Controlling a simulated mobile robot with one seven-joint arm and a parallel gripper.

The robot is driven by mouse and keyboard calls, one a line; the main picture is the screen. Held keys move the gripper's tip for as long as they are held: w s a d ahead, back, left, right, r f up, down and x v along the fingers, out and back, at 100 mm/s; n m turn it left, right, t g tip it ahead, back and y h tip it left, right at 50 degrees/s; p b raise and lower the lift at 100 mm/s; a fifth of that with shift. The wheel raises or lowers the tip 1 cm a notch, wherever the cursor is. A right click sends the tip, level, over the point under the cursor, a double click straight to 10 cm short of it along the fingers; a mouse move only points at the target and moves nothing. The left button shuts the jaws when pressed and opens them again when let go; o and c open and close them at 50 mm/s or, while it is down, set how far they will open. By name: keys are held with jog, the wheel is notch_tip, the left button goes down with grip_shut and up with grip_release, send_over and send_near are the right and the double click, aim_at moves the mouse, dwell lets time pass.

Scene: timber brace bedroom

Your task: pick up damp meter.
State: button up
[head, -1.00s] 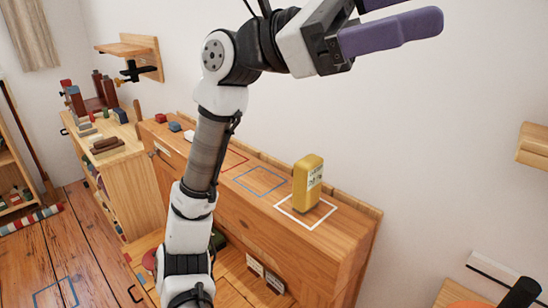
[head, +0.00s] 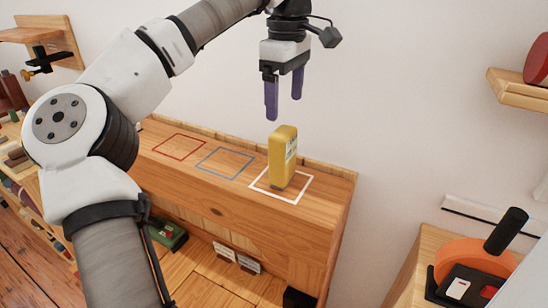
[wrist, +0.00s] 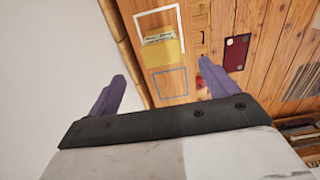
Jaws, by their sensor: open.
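The damp meter (head: 282,158) is a yellow upright block with a pale label. It stands inside the white square outline on top of the wooden cabinet (head: 240,215). In the wrist view the damp meter (wrist: 160,52) shows from above, beyond the fingers and roughly between their lines. My gripper (head: 284,108) has two purple fingers pointing down. It is open and empty, above the damp meter and apart from it. The fingers also show in the wrist view (wrist: 160,80).
Blue (head: 225,163) and red (head: 180,146) square outlines lie left of the white one, with bare wood around them. The wall stands close behind the cabinet. A shelf (head: 515,93) juts out at upper right. An orange disc (head: 475,262) rests on a surface at lower right.

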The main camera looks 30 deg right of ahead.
aim_at(285, 131)
notch_tip(285, 131, down, 7)
jog(key=shift+r, duration=0.1)
jog(key=shift+a+f+p, duration=0.15)
jog(key=shift+f+p, duration=0.3)
jog(key=shift+f, duration=2.3)
jog(key=shift+c, duration=0.4)
jog(key=c, duration=1.1)
jog(key=shift+r, duration=0.1)
